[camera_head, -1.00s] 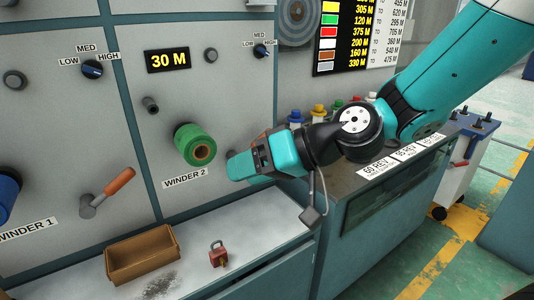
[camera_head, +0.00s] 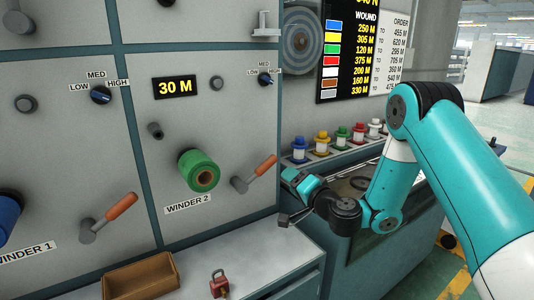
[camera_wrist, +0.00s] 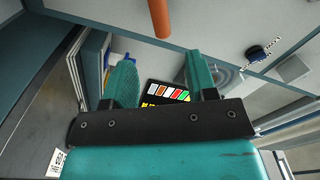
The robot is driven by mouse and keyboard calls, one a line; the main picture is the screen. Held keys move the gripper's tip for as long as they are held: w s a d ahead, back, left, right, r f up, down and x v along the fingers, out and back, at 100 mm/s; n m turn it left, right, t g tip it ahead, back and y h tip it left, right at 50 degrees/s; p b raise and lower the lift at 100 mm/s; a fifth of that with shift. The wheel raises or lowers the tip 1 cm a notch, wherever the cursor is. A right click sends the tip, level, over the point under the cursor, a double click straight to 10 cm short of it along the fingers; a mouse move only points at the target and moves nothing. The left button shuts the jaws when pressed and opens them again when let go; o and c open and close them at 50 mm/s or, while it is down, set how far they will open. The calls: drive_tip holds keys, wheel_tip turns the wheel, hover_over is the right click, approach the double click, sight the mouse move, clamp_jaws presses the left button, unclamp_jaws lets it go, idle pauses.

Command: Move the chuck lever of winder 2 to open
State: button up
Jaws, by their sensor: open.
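The winder 2 chuck lever (camera_head: 262,167) has an orange handle on a grey pivot, right of the green roll (camera_head: 200,171) and the WINDER 2 label (camera_head: 188,204). Its handle slants up to the right. My gripper (camera_head: 289,178) is just right of and slightly below the handle's end, apart from it in the head view. In the wrist view the two teal fingers (camera_wrist: 160,66) are spread with nothing between them. An orange handle (camera_wrist: 159,18) shows past the fingertips at the top, its upper part cut off by the frame.
The winder 1 lever (camera_head: 108,217), also orange, slants up to the right. A brown open box (camera_head: 140,278) and a red padlock (camera_head: 219,284) are on the ledge below. Several coloured spools (camera_head: 322,141) stand on the bench at right. The order board (camera_head: 365,50) hangs above.

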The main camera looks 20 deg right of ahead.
sight(269, 166)
drive_tip(key=p+x, duration=1)
drive_tip(key=x, duration=0.2)
drive_tip(key=shift+w+a+f, duration=0.1)
drive_tip(key=shift+w+a, duration=0.1)
drive_tip(key=shift+w, duration=0.15)
drive_tip(key=shift+c, duration=0.2)
clamp_jaws()
